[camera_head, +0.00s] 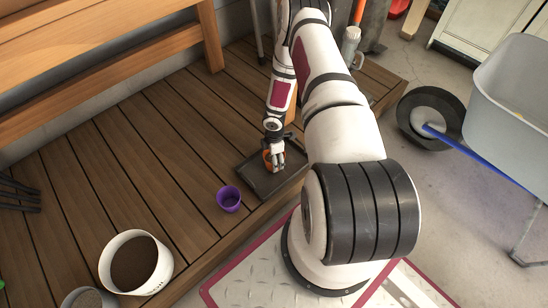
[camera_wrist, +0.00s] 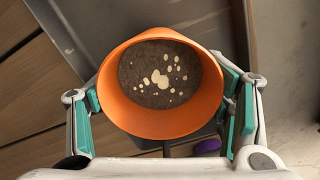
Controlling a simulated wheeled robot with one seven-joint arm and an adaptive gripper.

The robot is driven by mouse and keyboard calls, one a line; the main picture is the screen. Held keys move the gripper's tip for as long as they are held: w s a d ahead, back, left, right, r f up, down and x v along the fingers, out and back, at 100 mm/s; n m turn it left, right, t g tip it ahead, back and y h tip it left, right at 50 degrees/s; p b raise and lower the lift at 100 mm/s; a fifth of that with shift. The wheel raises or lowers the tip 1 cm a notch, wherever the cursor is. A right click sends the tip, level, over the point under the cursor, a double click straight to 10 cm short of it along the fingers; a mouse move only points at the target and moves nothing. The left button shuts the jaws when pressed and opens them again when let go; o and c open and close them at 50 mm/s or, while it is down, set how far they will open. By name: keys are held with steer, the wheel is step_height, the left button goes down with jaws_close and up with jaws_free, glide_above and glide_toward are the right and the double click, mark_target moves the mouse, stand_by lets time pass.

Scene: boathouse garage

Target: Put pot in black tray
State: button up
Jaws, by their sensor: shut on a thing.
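The pot is orange with dark soil and pale flecks inside; in the wrist view the pot (camera_wrist: 160,118) fills the middle, between the two fingers. My gripper (camera_wrist: 163,100) is shut on it, with a teal-padded finger on each side. In the head view my gripper (camera_head: 275,162) is over the black tray (camera_head: 262,186), and a small part of the orange pot (camera_head: 266,156) shows beside the fingers. The black tray lies on the wooden deck; its edge (camera_wrist: 75,42) also shows under the pot in the wrist view. I cannot tell whether the pot touches the tray.
A purple cup (camera_head: 229,199) stands on the deck just left of the tray. A white bucket of soil (camera_head: 136,263) is at the lower left. A wooden bench (camera_head: 110,75) runs along the back. A grey wheelbarrow (camera_head: 510,90) stands at the right. The deck's middle left is clear.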

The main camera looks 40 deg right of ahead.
steer(key=shift+f+b, duration=0.3)
steer(key=shift+f, duration=0.15)
steer(key=shift+f, duration=0.2)
steer(key=o, duration=1.6)
step_height(320, 180, up, 12)
